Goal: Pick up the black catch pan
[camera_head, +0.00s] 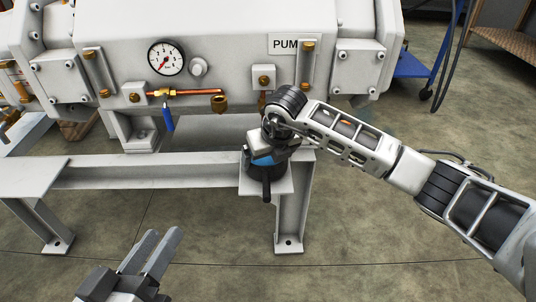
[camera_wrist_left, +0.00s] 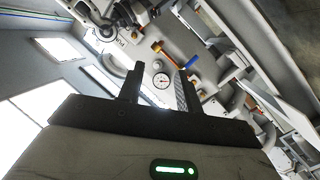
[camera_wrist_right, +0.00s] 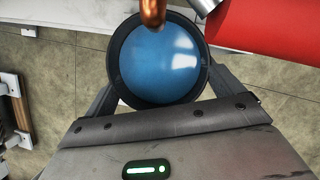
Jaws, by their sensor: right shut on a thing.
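The black catch pan (camera_wrist_right: 115,66) is a round dark bowl with a blue inside in the right wrist view. My right gripper (camera_wrist_right: 155,100) is shut on it, with one finger at each side of the pan. In the head view, my right gripper (camera_head: 272,146) is at the right end of the grey frame, and the pan (camera_head: 267,172) shows below it, partly hidden by the gripper. I cannot tell whether the pan touches the frame. My left gripper (camera_head: 150,252) is open and empty at the lower left; its spread fingers also show in the left wrist view (camera_wrist_left: 157,90).
A copper pipe end (camera_wrist_right: 153,12) hangs over the pan's rim, with a red cylinder (camera_wrist_right: 270,28) beside it. The grey pump housing (camera_head: 230,50) with a gauge (camera_head: 167,58) stands behind the frame beam (camera_head: 150,172). The floor in front (camera_head: 200,225) is clear.

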